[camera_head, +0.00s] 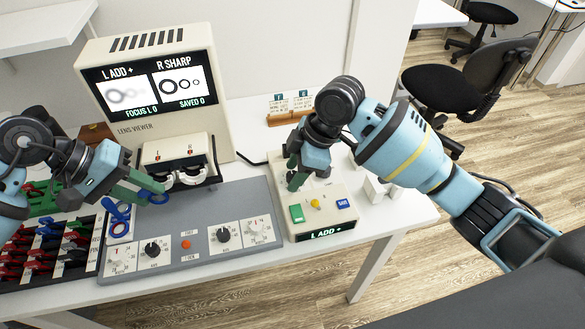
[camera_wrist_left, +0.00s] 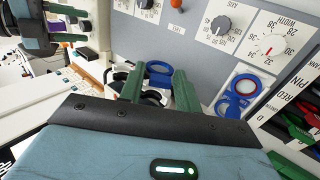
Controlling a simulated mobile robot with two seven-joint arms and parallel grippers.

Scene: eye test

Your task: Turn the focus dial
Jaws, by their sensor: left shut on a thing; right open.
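The control box (camera_head: 322,222) has a green button (camera_head: 297,213), a yellow knob (camera_head: 315,203), a blue SAVE button (camera_head: 342,204) and a display reading "L ADD +". My right gripper (camera_head: 294,176) is open over its back left part and hides some of it. I cannot make out a dial marked focus. The viewer screen (camera_head: 150,84) reads "L ADD +", "R SHARP", "FOCUS L 0", "SAVED 0"; its left rings are blurred, its right ones sharp. My left gripper (camera_head: 158,190) is shut on a blue ring lens (camera_wrist_left: 158,72), below the viewer's eyepieces (camera_head: 178,176).
A grey panel (camera_head: 205,205) carries black knobs (camera_head: 153,250) and white scales. Another blue lens (camera_head: 118,226) lies at its left, beside a rack of red, black and green lenses (camera_head: 50,245). White blocks (camera_head: 375,190) stand right of the control box. A wooden card holder (camera_head: 290,117) stands behind.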

